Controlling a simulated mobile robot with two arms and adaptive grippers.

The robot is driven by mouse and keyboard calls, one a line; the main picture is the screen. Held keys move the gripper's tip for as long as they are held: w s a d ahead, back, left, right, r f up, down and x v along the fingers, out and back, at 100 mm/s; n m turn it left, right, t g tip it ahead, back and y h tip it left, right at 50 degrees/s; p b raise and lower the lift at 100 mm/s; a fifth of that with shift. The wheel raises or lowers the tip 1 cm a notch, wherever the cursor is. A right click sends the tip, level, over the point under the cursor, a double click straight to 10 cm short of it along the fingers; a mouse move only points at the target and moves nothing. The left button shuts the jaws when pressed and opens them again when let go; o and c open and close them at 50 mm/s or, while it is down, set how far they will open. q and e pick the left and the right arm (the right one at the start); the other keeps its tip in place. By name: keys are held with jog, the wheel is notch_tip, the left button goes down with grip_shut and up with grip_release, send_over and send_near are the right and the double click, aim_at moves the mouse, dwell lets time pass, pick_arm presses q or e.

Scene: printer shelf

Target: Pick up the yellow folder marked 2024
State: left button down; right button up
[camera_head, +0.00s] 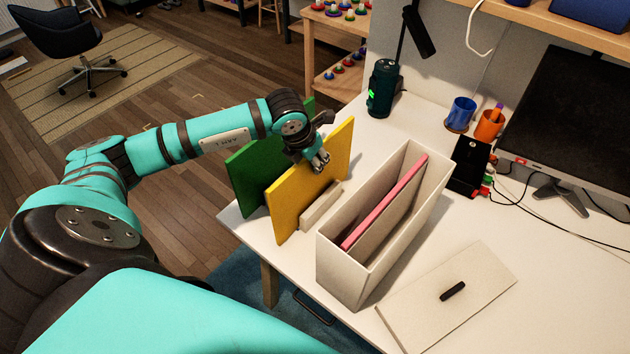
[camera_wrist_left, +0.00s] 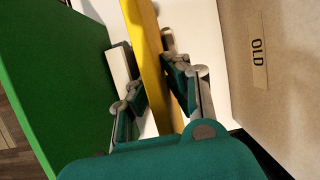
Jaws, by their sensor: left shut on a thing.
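The yellow folder (camera_head: 290,208) stands upright on the white desk beside the green folder (camera_head: 248,172). My left gripper (camera_head: 318,163) is at its upper edge, toward the far end. In the left wrist view the yellow folder (camera_wrist_left: 152,62) runs between the two fingers of my left gripper (camera_wrist_left: 155,95), which is shut on it. The green folder (camera_wrist_left: 45,75) shows to the left there. No 2024 marking can be read in either view. My right gripper does not show.
A lid (camera_head: 420,310) lies at the front. A monitor (camera_head: 575,120) stands right.

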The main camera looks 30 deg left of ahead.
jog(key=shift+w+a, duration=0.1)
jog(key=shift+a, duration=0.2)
